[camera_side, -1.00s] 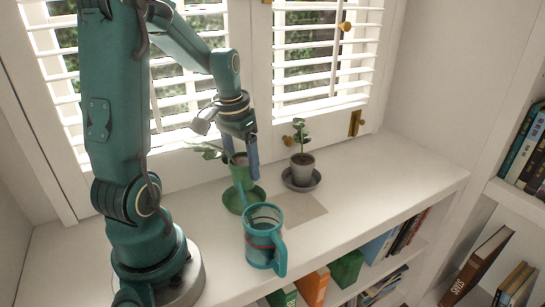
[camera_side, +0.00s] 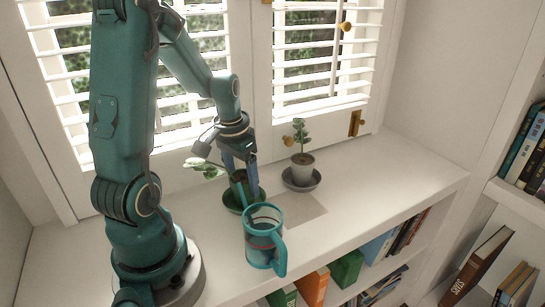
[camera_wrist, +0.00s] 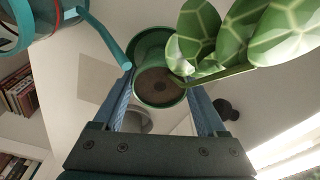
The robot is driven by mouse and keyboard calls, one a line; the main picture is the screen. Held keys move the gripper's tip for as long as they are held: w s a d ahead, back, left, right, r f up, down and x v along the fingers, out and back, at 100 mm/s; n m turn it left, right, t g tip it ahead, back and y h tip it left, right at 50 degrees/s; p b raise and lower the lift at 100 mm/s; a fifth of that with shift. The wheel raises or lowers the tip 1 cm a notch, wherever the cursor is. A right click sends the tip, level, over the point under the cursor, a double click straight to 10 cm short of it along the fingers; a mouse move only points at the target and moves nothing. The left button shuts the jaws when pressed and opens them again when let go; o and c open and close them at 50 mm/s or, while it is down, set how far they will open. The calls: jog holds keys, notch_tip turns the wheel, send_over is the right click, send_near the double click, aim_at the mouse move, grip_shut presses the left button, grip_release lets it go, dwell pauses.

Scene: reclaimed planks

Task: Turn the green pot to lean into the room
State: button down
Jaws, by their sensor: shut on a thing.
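The green pot (camera_side: 240,188) holds a plant with large pale-green leaves (camera_side: 203,167) that lean out to the left in the side view. My gripper (camera_side: 243,177) points down and is shut on the pot, one blue finger on each side. The pot is at its green saucer (camera_side: 262,195); I cannot tell whether it rests on it. In the wrist view the pot (camera_wrist: 148,50) shows its dark soil between my fingers (camera_wrist: 158,88), and the stem and leaves (camera_wrist: 265,35) reach to the upper right. My fingers hide part of the pot in the side view.
A teal watering can (camera_side: 262,240) stands close in front, its spout reaching toward the pot. A grey pot (camera_side: 302,169) with an upright plant sits on a grey saucer to the right. Window blinds (camera_side: 320,65) are behind. The shelf top (camera_side: 390,175) is clear at right.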

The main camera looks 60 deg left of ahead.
grip_release()
jog(key=r, duration=0.5)
jog(key=shift+s+d, duration=0.15)
jog(key=shift+s, duration=0.05)
jog(key=w+d+r+m+t, duration=0.2)
jog(key=d+r+m, duration=0.25)
jog(key=d, duration=0.35)
jog(key=s+d, duration=0.2)
jog(key=s+d+r+t, duration=0.1)
jog(key=s+d, duration=0.1)
jog(key=d, duration=0.1)
jog(key=s+d+r+t, duration=0.1)
jog(key=s+d, duration=0.1)
jog(key=d, duration=0.1)
jog(key=shift+s+d+h, duration=0.1)
jog(key=shift+s+h, duration=0.2)
jog(key=shift+s, duration=0.05)
jog(key=shift+n, duration=0.25)
